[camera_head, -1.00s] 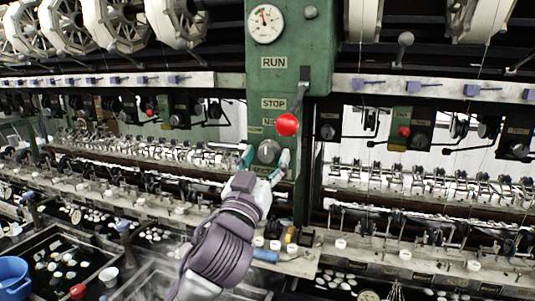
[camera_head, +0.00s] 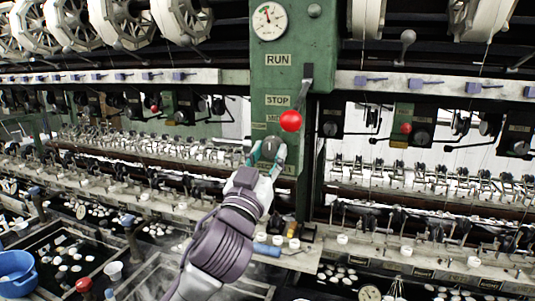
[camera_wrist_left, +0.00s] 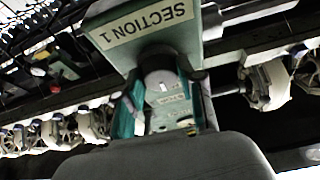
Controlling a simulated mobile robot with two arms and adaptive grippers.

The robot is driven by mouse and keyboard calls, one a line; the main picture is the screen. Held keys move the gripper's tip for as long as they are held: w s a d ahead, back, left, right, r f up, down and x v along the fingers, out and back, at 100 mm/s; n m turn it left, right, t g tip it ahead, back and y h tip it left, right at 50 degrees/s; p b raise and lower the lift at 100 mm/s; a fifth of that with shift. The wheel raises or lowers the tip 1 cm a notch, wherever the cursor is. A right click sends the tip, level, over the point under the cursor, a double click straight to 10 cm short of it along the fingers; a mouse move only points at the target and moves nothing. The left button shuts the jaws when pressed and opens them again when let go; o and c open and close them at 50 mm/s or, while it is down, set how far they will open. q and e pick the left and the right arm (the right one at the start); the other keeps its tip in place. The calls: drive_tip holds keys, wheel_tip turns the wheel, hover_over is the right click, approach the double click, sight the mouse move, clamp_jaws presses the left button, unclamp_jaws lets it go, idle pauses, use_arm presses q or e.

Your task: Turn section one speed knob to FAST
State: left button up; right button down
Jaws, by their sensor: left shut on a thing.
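The grey round speed knob (camera_head: 270,144) sits low on the green control post, under the STOP sign. My left gripper (camera_head: 266,155) is shut on it, with one teal fingertip on each side. In the left wrist view the knob (camera_wrist_left: 160,77) shows between the fingers (camera_wrist_left: 163,105), below a plate reading SECTION 1 (camera_wrist_left: 146,23). A small white mark shows on the knob's face. The lettering around the knob is too small or covered to read. My right gripper is in neither view.
A lever with a red ball (camera_head: 291,121) hangs close above and right of the knob. A round gauge (camera_head: 269,21) is at the top of the post.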

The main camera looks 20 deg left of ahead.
use_arm(q)
drive_tip(key=m+h+p, duration=0.1)
drive_tip(key=m, duration=0.2)
drive_tip(key=r+m+h+p, duration=0.1)
drive_tip(key=m, duration=0.1)
drive_tip(key=shift+a+g+h+p, duration=0.25)
drive_tip(key=shift+g+h+p, duration=0.05)
drive_tip(key=shift+p, duration=0.05)
drive_tip(key=m+h+p, duration=0.1)
drive_tip(key=m, duration=0.1)
drive_tip(key=m+g+h+p, duration=0.1)
drive_tip(key=m+p, duration=0.1)
drive_tip(key=m, duration=0.1)
drive_tip(key=shift+a, duration=0.15)
drive_tip(key=shift+m+g+h+p, duration=0.3)
drive_tip(key=shift+m+h+p, duration=0.1)
drive_tip(key=shift+m+p, duration=0.5)
drive_tip(key=shift+m, duration=0.3)
